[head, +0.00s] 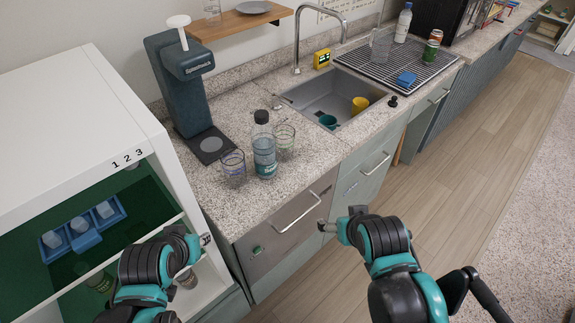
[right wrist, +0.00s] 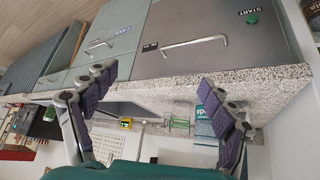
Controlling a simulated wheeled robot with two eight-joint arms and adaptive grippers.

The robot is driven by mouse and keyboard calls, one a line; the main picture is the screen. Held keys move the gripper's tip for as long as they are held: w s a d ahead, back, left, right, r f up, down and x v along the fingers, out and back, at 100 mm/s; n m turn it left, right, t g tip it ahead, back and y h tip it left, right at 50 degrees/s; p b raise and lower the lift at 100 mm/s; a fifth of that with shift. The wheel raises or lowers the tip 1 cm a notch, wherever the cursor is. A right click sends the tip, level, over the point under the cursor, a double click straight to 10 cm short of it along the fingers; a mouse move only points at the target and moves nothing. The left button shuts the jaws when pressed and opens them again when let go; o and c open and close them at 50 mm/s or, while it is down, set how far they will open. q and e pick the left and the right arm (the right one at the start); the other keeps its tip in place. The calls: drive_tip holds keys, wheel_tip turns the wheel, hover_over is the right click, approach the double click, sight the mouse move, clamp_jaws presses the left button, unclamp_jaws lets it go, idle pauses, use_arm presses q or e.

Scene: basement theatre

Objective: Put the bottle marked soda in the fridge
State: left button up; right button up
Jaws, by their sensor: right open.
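A clear bottle with a black cap and a teal label (head: 264,150) stands upright on the counter between two glasses. Its label is too small to read for sure in the head view. In the right wrist view a teal label with white letters (right wrist: 205,105) shows partly behind one finger. My right gripper (head: 335,229) is open and empty in front of the drawers, apart from the bottle; its spread fingers show in the right wrist view (right wrist: 155,85). My left gripper (head: 204,241) is beside the white cabinet, its fingers too small to judge. I cannot identify a fridge for sure.
A glass (head: 233,168) and another glass (head: 285,143) flank the bottle closely. A blue dispenser (head: 180,85) stands behind. The sink (head: 325,98) is to the right. Another bottle (head: 403,24) stands by the drying rack (head: 380,70). The white cabinet (head: 70,115) holds a blue tray (head: 83,240).

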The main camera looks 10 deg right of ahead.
sight(264, 140)
drive_tip(key=w+a+r+m+t+h, duration=0.1)
drive_tip(key=w+a+t+h, duration=0.1)
drive_tip(key=w, duration=0.5)
drive_tip(key=w+a+r+m+t+h, duration=0.1)
drive_tip(key=w+a+t+h, duration=0.1)
drive_tip(key=w, duration=0.5)
drive_tip(key=w+a+t, duration=0.1)
drive_tip(key=a+t, duration=0.1)
drive_tip(key=a, duration=0.2)
drive_tip(key=w+a+r+t+y, duration=0.1)
drive_tip(key=w+a+t, duration=0.1)
drive_tip(key=a, duration=0.3)
drive_tip(key=w+a+r+t+b, duration=0.1)
drive_tip(key=a+t, duration=0.1)
drive_tip(key=a, duration=0.3)
drive_tip(key=shift+w+a+y, duration=0.25)
drive_tip(key=shift+w+y, duration=0.05)
drive_tip(key=shift+w+a+t, duration=0.15)
drive_tip(key=shift+w+t, duration=0.1)
drive_tip(key=shift+t, duration=0.05)
drive_tip(key=w, duration=0.2)
drive_tip(key=w+b, duration=0.1)
drive_tip(key=w, duration=0.2)
drive_tip(key=w+b, duration=0.1)
drive_tip(key=w, duration=0.1)
drive_tip(key=shift+w+d+r, duration=0.15)
drive_tip(key=shift+d+r, duration=0.1)
drive_tip(key=shift+d, duration=0.1)
drive_tip(key=shift+c, duration=0.3)
